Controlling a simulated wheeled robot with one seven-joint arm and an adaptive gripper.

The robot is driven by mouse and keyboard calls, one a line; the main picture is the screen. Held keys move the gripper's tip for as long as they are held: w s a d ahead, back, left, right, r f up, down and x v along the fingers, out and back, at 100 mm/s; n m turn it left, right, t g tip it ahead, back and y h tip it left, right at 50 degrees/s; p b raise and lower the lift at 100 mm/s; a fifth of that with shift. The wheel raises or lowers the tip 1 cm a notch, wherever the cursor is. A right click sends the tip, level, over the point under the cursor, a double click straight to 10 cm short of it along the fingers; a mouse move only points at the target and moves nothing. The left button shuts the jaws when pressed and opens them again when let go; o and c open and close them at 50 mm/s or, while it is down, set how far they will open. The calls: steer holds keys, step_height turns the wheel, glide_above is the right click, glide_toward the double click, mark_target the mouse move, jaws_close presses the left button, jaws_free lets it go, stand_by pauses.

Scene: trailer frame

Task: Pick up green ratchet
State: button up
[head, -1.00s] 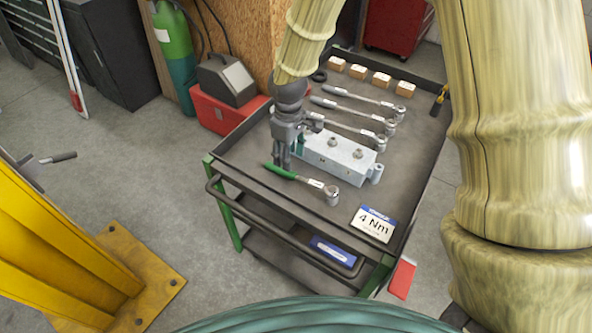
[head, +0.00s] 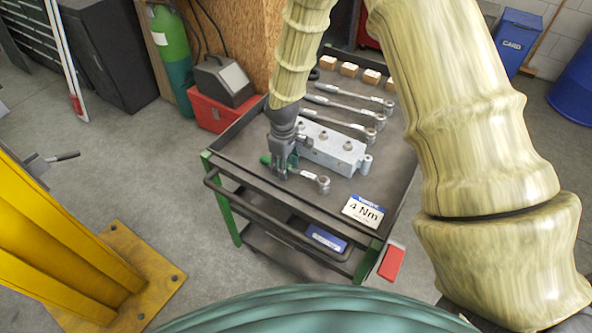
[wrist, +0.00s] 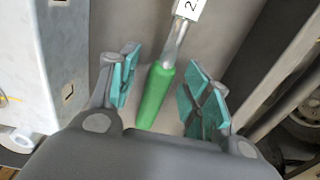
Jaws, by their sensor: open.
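The green ratchet (head: 308,177) lies on the grey cart top (head: 235,148) near its front edge, its silver head to the right. In the wrist view its green handle (wrist: 155,95) lies between the two teal finger pads of my gripper (wrist: 160,92), with a gap on each side. My gripper (head: 280,172) is open and low over the handle in the head view, hiding much of the green part. A white label with a "2" shows on the shaft in the wrist view.
A grey metal block (head: 335,150) stands just behind the ratchet, close to my gripper. More ratchets (head: 345,105) lie behind it. A "4 Nm" card (head: 363,211) is at the right front. The cart's handle rail (head: 262,225) runs along the front.

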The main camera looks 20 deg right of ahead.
steer(key=shift+w+f, duration=0.1)
steer(key=shift+f, duration=0.2)
steer(key=shift+s+r, duration=0.15)
steer(key=shift+s, duration=0.1)
steer(key=shift+w, duration=0.15)
steer(key=c, duration=0.6)
jaws_close()
steer(key=shift+r+b, duration=0.95)
steer(key=shift+r, duration=4)
